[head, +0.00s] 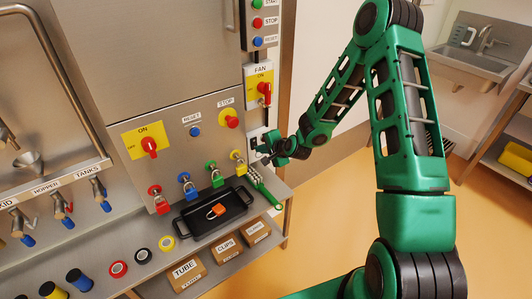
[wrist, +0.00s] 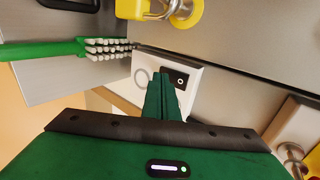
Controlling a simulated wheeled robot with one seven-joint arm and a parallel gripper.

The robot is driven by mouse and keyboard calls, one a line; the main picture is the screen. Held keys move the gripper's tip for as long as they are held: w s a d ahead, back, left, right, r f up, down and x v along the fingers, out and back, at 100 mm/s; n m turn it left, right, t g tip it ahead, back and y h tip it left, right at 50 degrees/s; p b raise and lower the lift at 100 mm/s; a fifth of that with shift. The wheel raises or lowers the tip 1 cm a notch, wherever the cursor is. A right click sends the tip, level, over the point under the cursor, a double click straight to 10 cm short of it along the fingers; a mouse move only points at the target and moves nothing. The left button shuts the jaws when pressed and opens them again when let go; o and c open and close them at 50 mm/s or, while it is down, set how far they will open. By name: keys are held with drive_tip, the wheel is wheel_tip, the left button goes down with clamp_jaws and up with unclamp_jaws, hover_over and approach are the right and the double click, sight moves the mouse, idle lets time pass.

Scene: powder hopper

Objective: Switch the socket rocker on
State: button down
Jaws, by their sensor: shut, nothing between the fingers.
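Which way the rocker is tipped I cannot tell. My gripper (wrist: 161,80) is shut and empty, its green fingertips in front of the plate between the outlet and the rocker and hiding part of it. Whether they touch it I cannot tell. In the head view my gripper (head: 270,154) is at the panel's right edge, with the socket (head: 256,141) partly hidden behind it.
A green brush (head: 262,187) lies on the shelf just below my gripper. A yellow padlock (head: 239,168) hangs to its left. The red fan switch (head: 264,89) is above. A black tray (head: 212,213) with an orange item stands on the shelf. The floor to the right is clear.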

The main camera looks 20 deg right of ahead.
drive_tip(key=shift+w+a+f, duration=0.1)
drive_tip(key=shift+w+a, duration=0.05)
drive_tip(key=shift+w, duration=0.4)
drive_tip(key=shift+w+a+f, duration=0.15)
drive_tip(key=shift+f, duration=0.05)
drive_tip(key=shift+r, duration=0.1)
idle(0.3)
